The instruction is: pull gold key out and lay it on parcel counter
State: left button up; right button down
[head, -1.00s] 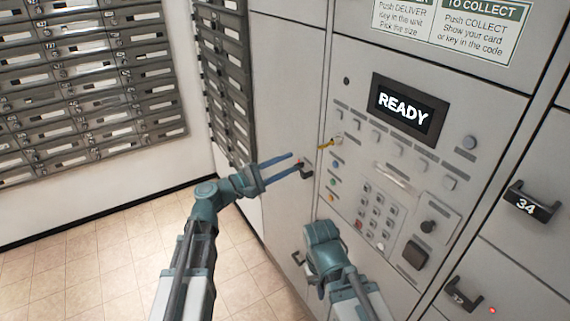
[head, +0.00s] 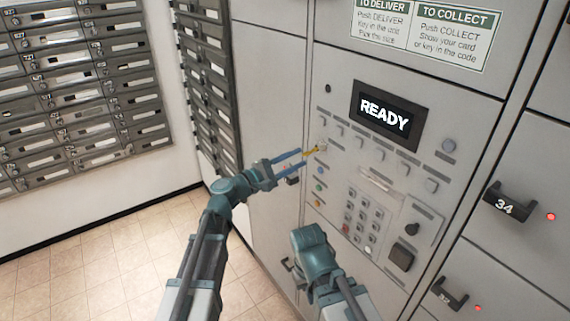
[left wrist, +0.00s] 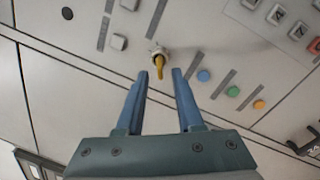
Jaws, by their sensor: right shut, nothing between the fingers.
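The gold key (head: 312,150) sticks out of a round lock on the grey locker panel, below and left of the READY screen. It also shows in the left wrist view (left wrist: 159,64), its end pointing out from the lock. My left gripper (head: 303,158) is open, its blue fingertips close to the key. In the left wrist view the fingertips (left wrist: 161,76) stand on either side of the key's outer end, with gaps. My right gripper (head: 314,258) is shut and empty, low in front of the panel; its fingers are hardly visible. No parcel counter is in view.
The panel carries the READY screen (head: 390,112), several buttons and a keypad (head: 362,218). Dark locker handles project at the right (head: 508,202) and lower down (head: 448,293). Mailboxes (head: 80,85) line the left wall. The tiled floor (head: 110,255) at left is clear.

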aim_at(304, 154)
pick_arm(q)
jog(key=shift+x, duration=1.75)
jog(key=shift+c, duration=0.3)
grip_shut()
jog(key=shift+s+a, duration=0.2)
jog(key=shift+a, duration=0.05)
jog(key=shift+v, duration=1.05)
jog(key=shift+s+a+r, duration=0.1)
jog(key=shift+s+a, duration=0.05)
jog(key=shift+s+a, duration=0.4)
jog(key=shift+a, duration=0.2)
jog(key=shift+s+a, duration=0.2)
jog(key=shift+a, duration=0.05)
